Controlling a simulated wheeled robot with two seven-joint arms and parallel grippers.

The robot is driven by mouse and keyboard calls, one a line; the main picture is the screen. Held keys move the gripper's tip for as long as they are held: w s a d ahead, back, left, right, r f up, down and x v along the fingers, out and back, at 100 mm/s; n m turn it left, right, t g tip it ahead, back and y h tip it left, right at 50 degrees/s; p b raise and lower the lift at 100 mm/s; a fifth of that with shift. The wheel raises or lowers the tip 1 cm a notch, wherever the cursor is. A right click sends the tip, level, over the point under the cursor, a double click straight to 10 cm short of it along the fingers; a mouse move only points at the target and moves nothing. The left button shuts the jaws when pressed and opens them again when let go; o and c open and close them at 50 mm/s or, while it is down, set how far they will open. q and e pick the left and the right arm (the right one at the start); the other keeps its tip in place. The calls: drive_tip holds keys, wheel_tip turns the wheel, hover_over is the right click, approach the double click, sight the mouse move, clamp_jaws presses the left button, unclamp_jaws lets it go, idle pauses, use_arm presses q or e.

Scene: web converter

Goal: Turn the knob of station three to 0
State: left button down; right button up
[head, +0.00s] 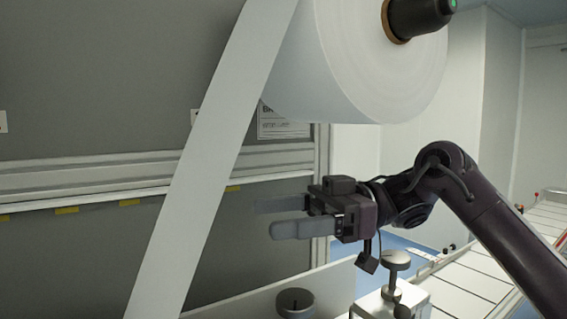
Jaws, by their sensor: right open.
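My right gripper (267,218) reaches in from the right with its grey fingers pointing left, open and empty. It is in front of the dark grey panel, below the big white roll. A dark round knob (295,302) shows at the bottom edge, below the fingers and apart from them. A grey metal knob (396,264) stands on a white block (415,298) at the lower right, under my right arm. I see no station number or dial marking, so I cannot tell which knob belongs to station three. My left gripper is not in view.
A large white roll (350,60) hangs at the top, with a white web strip (205,165) running down to the lower left. A metal rail (80,183) crosses the grey panel. A white slatted surface (470,290) lies at the lower right.

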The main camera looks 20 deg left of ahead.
wheel_tip(320, 180, up, 7)
drive_tip(key=p, duration=0.1)
drive_tip(key=shift+r+p, duration=0.2)
drive_tip(key=shift+p, duration=0.1)
drive_tip(key=shift+d, duration=0.1)
